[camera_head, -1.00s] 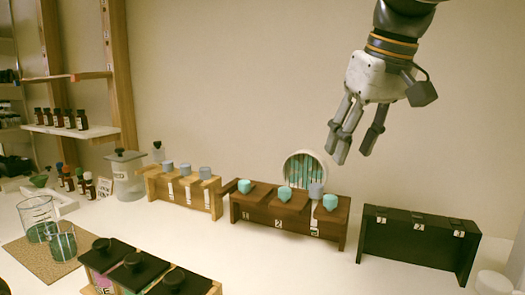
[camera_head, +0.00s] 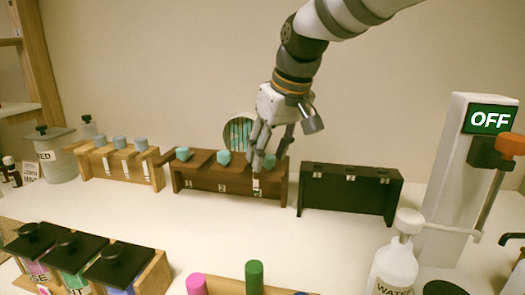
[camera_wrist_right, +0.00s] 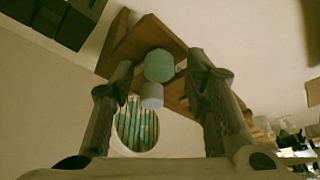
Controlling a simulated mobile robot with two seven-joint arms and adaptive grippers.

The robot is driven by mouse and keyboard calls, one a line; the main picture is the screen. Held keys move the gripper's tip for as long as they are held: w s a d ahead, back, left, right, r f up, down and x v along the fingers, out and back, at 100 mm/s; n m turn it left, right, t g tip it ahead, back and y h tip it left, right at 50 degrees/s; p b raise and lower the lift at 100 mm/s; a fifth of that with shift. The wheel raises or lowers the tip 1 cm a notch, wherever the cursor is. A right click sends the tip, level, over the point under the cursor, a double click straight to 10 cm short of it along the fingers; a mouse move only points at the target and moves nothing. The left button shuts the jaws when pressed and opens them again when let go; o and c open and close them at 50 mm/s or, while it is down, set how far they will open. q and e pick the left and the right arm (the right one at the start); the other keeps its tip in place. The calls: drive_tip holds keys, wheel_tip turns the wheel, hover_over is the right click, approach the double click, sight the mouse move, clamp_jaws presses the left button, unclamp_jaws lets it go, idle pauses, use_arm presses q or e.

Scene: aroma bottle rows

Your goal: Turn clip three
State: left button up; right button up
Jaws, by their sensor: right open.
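The dark brown rack (camera_head: 220,174) carries teal stoppers along its top, with white numbered tags on its front. My right gripper (camera_head: 266,160) is open over the right end of this rack, at the third stopper. In the wrist view a teal stopper (camera_wrist_right: 159,66) and a grey-blue stopper (camera_wrist_right: 152,95) show in the gap between the open fingers; contact cannot be told. A pale upright clip (camera_head: 256,184) stands at the rack's third place, just below the fingers. The fingers partly hide the third stopper in the head view. My left gripper is not in view.
A black rack (camera_head: 350,190) stands close to the right, a light wooden rack (camera_head: 120,168) to the left. A round dish with teal stripes (camera_head: 239,131) is behind. A water bottle (camera_head: 394,268) and an OFF post (camera_head: 460,170) are at right. The middle table is clear.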

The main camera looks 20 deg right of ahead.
drive_tip(key=shift+s, duration=0.1)
clamp_jaws()
